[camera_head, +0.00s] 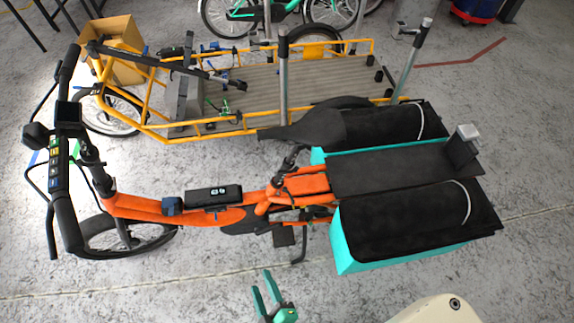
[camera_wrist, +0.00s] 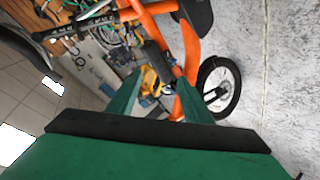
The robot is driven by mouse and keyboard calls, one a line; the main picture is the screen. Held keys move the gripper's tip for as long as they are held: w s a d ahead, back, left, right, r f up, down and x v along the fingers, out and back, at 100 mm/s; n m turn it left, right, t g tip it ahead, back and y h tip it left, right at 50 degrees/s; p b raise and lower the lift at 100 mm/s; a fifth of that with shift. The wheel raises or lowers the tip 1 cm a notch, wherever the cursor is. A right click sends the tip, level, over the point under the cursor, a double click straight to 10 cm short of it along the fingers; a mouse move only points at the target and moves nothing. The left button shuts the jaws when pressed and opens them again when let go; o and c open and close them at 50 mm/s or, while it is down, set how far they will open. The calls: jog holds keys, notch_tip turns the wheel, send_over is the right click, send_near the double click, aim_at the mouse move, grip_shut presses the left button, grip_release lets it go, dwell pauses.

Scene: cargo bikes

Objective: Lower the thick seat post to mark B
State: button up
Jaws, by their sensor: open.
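The orange cargo bike (camera_head: 222,217) stands across the middle of the head view, handlebar at left. Its black saddle (camera_head: 307,130) points left, on a dark seat post (camera_head: 289,162) that is partly hidden under it. I cannot make out mark B or any other mark on the post. My gripper (camera_head: 263,284) is open and empty at the bottom of the head view, in front of the bike and well apart from the seat post. In the wrist view the two green fingers (camera_wrist: 156,88) point toward the orange frame (camera_wrist: 190,62); the seat post cannot be clearly made out there.
Turquoise panniers with black tops (camera_head: 410,222) flank the orange bike's rear rack. A yellow cargo bike (camera_head: 270,88) with two upright silver posts (camera_head: 283,90) (camera_head: 411,62) stands behind it. A cardboard box (camera_head: 112,50) is at upper left. The concrete floor in front is clear.

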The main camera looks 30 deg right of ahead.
jog(key=w+d+f+n+g+h, duration=0.1)
jog(key=w+d+f+n+h, duration=0.2)
jog(key=w+d+f+n, duration=0.3)
jog(key=n+g+h, duration=0.1)
jog(key=n+h, duration=0.7)
jog(key=h, duration=0.3)
send_near(287, 166)
notch_tip(287, 166, down, 3)
jog(key=w, duration=0.2)
jog(key=x, duration=1)
jog(key=shift+s+d+f, duration=0.1)
jog(key=shift+d+f, duration=0.05)
jog(key=shift+d, duration=0.25)
